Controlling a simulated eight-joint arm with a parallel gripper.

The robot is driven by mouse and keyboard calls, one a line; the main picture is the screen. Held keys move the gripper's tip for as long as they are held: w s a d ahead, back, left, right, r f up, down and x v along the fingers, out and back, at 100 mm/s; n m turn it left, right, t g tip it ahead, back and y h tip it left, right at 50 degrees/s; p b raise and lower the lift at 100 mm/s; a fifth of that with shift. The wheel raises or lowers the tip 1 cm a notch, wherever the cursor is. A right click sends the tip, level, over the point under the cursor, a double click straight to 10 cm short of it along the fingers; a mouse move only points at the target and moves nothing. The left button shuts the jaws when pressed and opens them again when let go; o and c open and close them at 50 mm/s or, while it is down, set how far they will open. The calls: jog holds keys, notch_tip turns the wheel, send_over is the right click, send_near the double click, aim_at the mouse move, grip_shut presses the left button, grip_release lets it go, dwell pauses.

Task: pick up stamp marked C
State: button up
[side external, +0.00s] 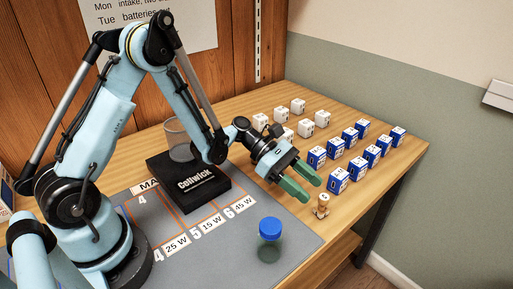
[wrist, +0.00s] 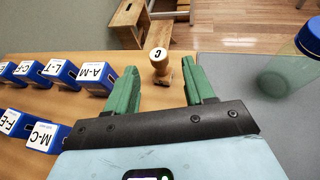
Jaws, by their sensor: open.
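The stamp marked C (wrist: 161,70) is a small wooden stamp with a round white top bearing a C. In the wrist view it stands upright on the table between and just beyond my fingertips, apart from them. In the side external view the stamp (side external: 322,206) stands on the wooden table near its front edge, close to the grey mat. My gripper (side external: 303,188) has two green fingers, open and empty, above and behind the stamp. The fingers also show in the wrist view (wrist: 163,84).
Blue-and-white lettered boxes (side external: 338,180) stand in rows right of the gripper, with white boxes (side external: 289,134) behind. A blue-lidded jar (side external: 269,240) stands on the grey mat (side external: 215,265). A black Cellwick box (side external: 190,185) bears a clear cup (side external: 178,138). The table's edge is near the stamp.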

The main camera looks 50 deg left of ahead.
aim_at(324, 196)
jog(key=shift+r+x, duration=0.1)
jog(key=shift+x, duration=1.2)
jog(key=shift+r+x, duration=0.15)
jog(key=shift+x, duration=1.2)
grip_shut()
jog(key=shift+r, duration=0.2)
